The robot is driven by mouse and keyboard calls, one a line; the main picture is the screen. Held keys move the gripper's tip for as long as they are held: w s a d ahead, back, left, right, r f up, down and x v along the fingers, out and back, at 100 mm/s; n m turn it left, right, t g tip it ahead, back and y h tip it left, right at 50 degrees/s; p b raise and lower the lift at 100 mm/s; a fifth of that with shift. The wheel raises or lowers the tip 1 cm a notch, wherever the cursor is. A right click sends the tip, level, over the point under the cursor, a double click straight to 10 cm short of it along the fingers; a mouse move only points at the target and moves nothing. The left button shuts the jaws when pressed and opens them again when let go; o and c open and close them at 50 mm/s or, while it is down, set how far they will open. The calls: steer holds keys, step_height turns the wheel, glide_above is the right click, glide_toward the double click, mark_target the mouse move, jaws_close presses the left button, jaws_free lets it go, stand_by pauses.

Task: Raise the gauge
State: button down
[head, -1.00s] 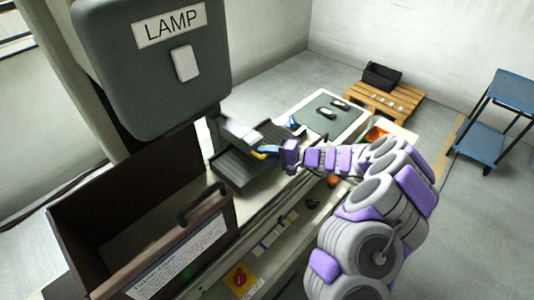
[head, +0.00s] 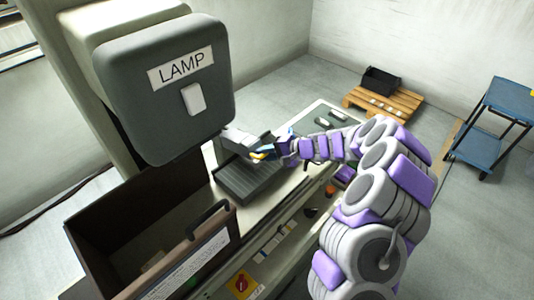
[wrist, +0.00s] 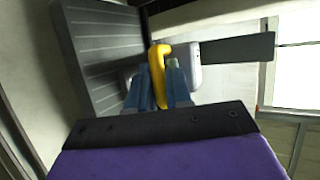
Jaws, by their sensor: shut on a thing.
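My gripper (head: 270,153) is over the dark ribbed tray (head: 240,190) in the head view, under the lamp box. In the wrist view its blue fingers (wrist: 158,88) are shut on a yellow curved piece (wrist: 161,65), which also shows in the head view (head: 258,155). It looks like part of the gauge. A pale grey body (wrist: 187,57) and a dark bar (wrist: 238,49) lie behind the fingers. How these join the yellow piece is hidden. The ribbed tray also shows at upper left in the wrist view (wrist: 92,58). Contact between the gauge and tray is unclear.
The grey lamp box (head: 150,105) hangs close to my gripper at left. An open brown-walled bin (head: 195,240) with a handle stands in front of the tray. A pallet (head: 410,103) and a blue cart (head: 505,100) stand on the floor beyond.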

steer(key=w+a+r+g+h+p, duration=0.1)
steer(key=r+p, duration=0.2)
steer(key=w+a+r+g+h+p, duration=0.1)
steer(key=r+p, duration=0.2)
steer(key=p, duration=0.1)
steer(key=w+a+r+m+h+p, duration=0.1)
steer(key=r+p, duration=0.2)
steer(key=p, duration=0.1)
steer(key=shift+w+a+r+g, duration=0.15)
steer(key=shift+r+g, duration=0.05)
steer(key=shift+g, duration=0.2)
steer(key=w+a+r+p, duration=0.5)
steer(key=w+a+r, duration=0.2)
steer(key=shift+w+a, duration=0.15)
steer(key=shift+a, duration=0.1)
steer(key=shift+r, duration=0.1)
steer(key=c, duration=1.4)
jaws_free()
steer(key=shift+w, duration=0.1)
steer(key=shift+o, duration=1.4)
steer(key=shift+a+f, duration=0.2)
steer(key=shift+a, duration=0.05)
steer(key=shift+d, duration=0.1)
steer(key=b+v, duration=0.2)
steer(key=v, duration=1.5)
steer(key=shift+r, duration=0.3)
